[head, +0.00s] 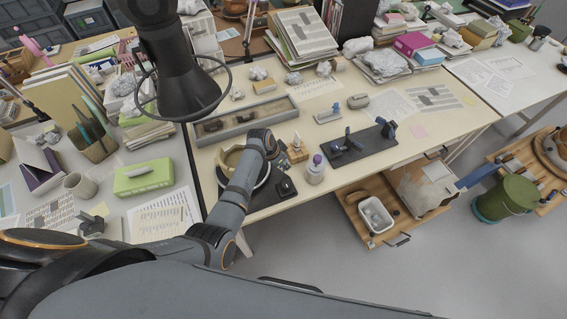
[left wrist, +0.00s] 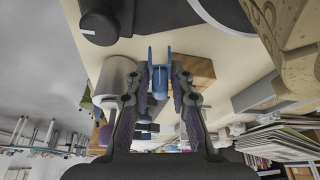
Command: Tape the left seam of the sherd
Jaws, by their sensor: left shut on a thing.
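The sherd, a beige curved pot piece (head: 231,158), stands by the dark turntable (head: 262,186) near the table's front edge. In the left wrist view its speckled beige wall (left wrist: 288,22) shows at the upper right. My left arm reaches across from the lower left and partly covers the sherd. My left gripper (left wrist: 160,72) is shut on a small blue forked piece (left wrist: 159,82), apart from the sherd. In the head view the fingers are mostly hidden behind the wrist. The left seam cannot be made out. My right gripper is not in view.
A wooden block (head: 298,151) and a white jar with purple cap (head: 315,172) stand close to my left gripper. A dark mat with tools (head: 372,150) lies to the right. A long grey tray (head: 285,106) lies behind.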

